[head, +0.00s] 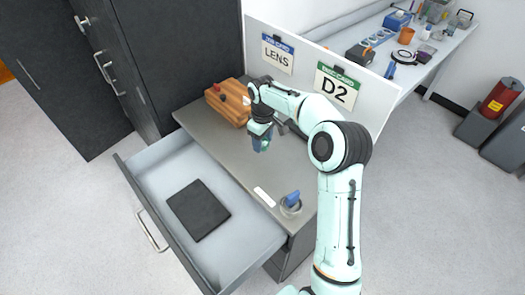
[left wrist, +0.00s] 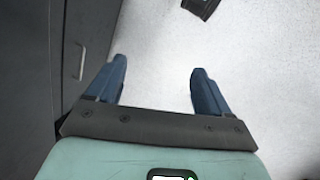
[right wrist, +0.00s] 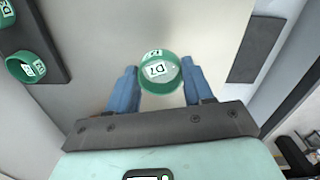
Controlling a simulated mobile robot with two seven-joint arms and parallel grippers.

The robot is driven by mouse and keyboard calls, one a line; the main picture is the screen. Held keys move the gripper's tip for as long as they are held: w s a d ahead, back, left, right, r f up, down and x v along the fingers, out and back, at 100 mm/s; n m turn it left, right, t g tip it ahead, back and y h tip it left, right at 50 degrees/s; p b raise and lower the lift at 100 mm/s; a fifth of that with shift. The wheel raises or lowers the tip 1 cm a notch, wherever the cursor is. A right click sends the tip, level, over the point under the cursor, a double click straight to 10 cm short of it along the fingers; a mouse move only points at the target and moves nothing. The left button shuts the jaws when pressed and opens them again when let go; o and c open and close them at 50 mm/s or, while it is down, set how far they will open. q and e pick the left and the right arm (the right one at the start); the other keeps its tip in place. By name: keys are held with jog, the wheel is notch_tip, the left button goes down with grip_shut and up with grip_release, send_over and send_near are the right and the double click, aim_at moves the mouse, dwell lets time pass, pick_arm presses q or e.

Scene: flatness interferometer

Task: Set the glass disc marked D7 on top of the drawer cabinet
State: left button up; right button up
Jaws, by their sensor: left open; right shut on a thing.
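My right gripper (head: 262,144) hangs over the grey top of the drawer cabinet (head: 228,153). In the right wrist view, its blue fingers (right wrist: 158,85) are shut on a green-rimmed glass disc (right wrist: 158,69). The disc has small white labels that begin with D; I cannot read the number surely. The height of the disc above the top is hard to tell. Two more green-rimmed discs (right wrist: 26,67) sit at the left of that view on a dark holder (right wrist: 45,40). My left gripper (left wrist: 155,85) is open and empty above the floor, outside the head view.
The cabinet's drawer (head: 160,168) is pulled out, with a dark pad (head: 198,209) inside. A white panel with signs (head: 300,45) stands along the back.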

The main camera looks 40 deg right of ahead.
aim_at(262, 157)
pick_arm(q)
jog(key=shift+s+f, duration=0.25)
jog(key=shift+f, duration=0.05)
pick_arm(e)
jog(key=shift+w+f, duration=0.1)
jog(key=shift+f, duration=2.7)
jog(key=shift+f, duration=0.15)
jog(key=o, duration=1)
jog(key=shift+o, duration=0.2)
notch_tip(262, 157, up, 12)
jog(key=shift+r+p, duration=0.15)
jog(key=shift+p, duration=0.35)
pick_arm(q)
jog(key=shift+w+r, duration=0.9)
jog(key=shift+w, duration=0.25)
jog(key=shift+s, duration=0.1)
